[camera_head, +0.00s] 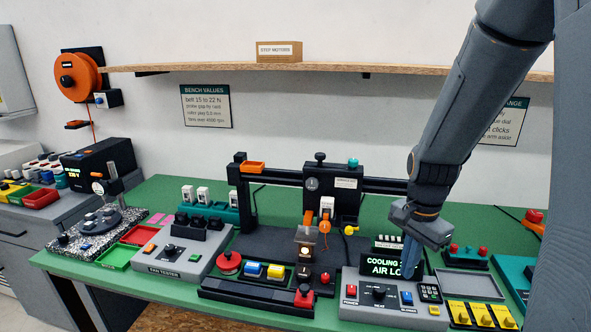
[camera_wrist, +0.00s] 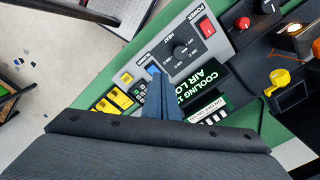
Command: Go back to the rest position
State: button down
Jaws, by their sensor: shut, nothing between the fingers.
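My gripper (camera_head: 411,252) is shut and empty. In the head view it hangs at the end of my arm, pointing down over the right part of the green bench, in front of the display that reads COOLING and AIR LO (camera_head: 385,267). In the wrist view its closed fingers (camera_wrist: 155,85) reach toward the grey control box (camera_wrist: 180,48) with a HEAT dial, a red POWER switch and a blue button. I cannot tell whether the fingertips touch the box or hover just above it. My arm hides part of the wall sign behind it.
A black gantry machine (camera_head: 333,181) stands left of my gripper. A fan tester (camera_head: 166,250) stands farther left. A grey tray (camera_head: 470,284) and yellow blocks (camera_head: 482,315) are to the right. A wooden shelf (camera_head: 220,68) runs along the wall behind my arm. The air above the bench's left half is clear.

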jog(key=s+a+f+n+b, duration=0.1)
jog(key=s+a+n, duration=0.2)
jog(key=a+n, duration=0.2)
jog(key=s+a+n+t+b, duration=0.1)
jog(key=s+a+n+b, duration=0.1)
jog(key=s+a+n, duration=0.2)
jog(key=a+n, duration=0.2)
jog(key=n, duration=0.2)
jog(key=shift+f, duration=0.35)
